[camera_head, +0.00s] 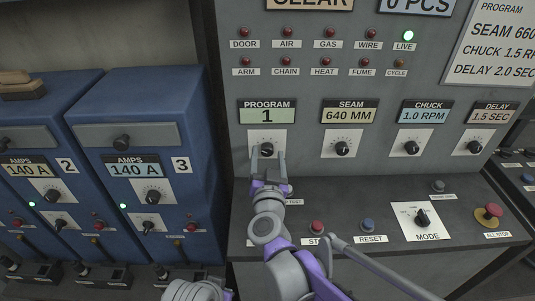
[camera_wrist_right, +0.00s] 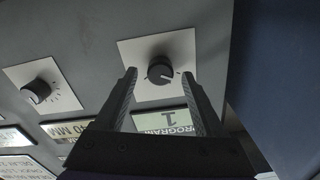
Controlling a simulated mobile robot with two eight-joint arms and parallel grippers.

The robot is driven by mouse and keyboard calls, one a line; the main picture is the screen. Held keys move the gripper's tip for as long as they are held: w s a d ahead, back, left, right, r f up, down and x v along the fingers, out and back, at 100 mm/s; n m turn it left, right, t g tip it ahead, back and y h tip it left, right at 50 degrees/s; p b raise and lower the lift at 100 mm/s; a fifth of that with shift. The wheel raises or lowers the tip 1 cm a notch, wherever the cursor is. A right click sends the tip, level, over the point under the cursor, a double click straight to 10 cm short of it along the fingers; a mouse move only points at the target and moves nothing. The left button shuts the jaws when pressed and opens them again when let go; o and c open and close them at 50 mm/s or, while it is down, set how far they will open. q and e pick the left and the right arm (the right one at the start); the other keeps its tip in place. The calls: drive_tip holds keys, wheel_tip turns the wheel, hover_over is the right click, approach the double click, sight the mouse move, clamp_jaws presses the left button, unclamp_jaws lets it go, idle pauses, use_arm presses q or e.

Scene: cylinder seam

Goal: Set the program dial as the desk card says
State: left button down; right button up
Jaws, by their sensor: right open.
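The program dial (camera_head: 267,149) is a black knob on a white plate on the grey console, under a display (camera_head: 267,113) reading PROGRAM 1. My right gripper (camera_head: 267,162) is open, its fingers pointing at this dial. In the right wrist view the dial (camera_wrist_right: 160,70) shows between the two fingertips (camera_wrist_right: 159,76), one on each side; I cannot tell whether they touch it. The card (camera_head: 492,42) at upper right reads PROGRAM, SEAM 660, CHUCK 1.5 RPM, DELAY 2.0 SEC; its right edge is cut off. My left gripper is not in view.
The seam dial (camera_head: 342,148), chuck dial (camera_head: 411,147) and delay dial (camera_head: 476,146) sit to the right in a row. Below are a reset button (camera_head: 367,225), a mode switch (camera_head: 422,217) and an all-stop button (camera_head: 489,212). Blue welding units (camera_head: 140,130) stand left.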

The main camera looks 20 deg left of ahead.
drive_tip(key=shift+w+a, duration=0.2)
drive_tip(key=shift+w, duration=0.4)
clamp_jaws()
